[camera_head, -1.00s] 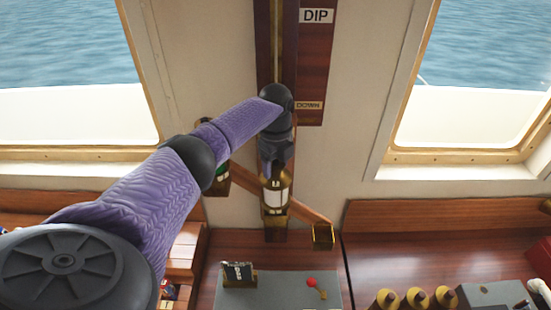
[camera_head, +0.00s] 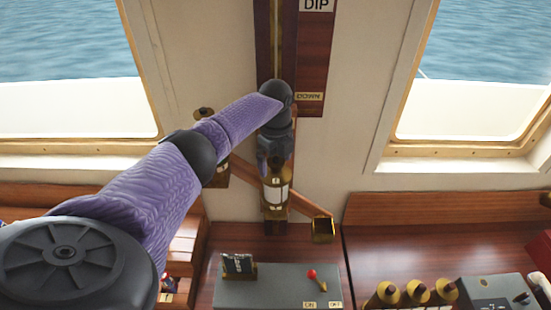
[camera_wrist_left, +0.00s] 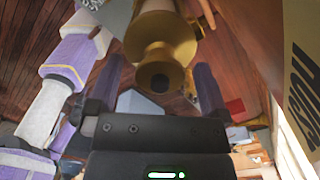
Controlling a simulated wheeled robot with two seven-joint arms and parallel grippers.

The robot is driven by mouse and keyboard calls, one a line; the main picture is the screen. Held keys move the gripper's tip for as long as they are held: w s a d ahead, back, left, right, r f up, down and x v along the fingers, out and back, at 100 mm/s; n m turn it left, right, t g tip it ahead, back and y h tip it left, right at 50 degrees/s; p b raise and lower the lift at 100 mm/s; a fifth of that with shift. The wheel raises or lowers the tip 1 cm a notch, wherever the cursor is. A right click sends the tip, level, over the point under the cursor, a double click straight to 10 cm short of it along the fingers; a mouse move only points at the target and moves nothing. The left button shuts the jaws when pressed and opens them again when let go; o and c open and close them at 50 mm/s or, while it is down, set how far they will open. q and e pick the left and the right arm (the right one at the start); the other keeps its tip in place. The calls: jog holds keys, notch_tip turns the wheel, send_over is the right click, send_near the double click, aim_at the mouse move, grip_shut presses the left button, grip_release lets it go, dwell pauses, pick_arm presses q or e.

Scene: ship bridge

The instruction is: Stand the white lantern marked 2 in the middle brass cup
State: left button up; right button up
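The white lantern (camera_head: 276,194), with brass ends and a pale middle band, is upright in the head view. Its lower end is at the middle brass cup (camera_head: 275,214) on the sloping wooden rail; I cannot tell how deep it sits. Its number is too small to read. My left gripper (camera_head: 273,160) is directly above the lantern. In the left wrist view its fingers (camera_wrist_left: 157,88) are apart on either side of the lantern's brass top (camera_wrist_left: 160,50), with gaps showing.
An empty brass cup (camera_head: 323,230) is at the rail's lower right end. Another lantern (camera_head: 204,114) is at the upper left, mostly behind my arm. A grey panel (camera_head: 285,287) with a red-knobbed lever lies below. Several brass-topped objects (camera_head: 417,293) stand at lower right.

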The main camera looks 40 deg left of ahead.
pick_arm(q)
jog(key=shift+r, duration=0.1)
notch_tip(320, 180, up, 10)
jog(key=shift+f+b, duration=0.1)
jog(key=shift+b, duration=0.8)
jog(key=shift+f, duration=0.1)
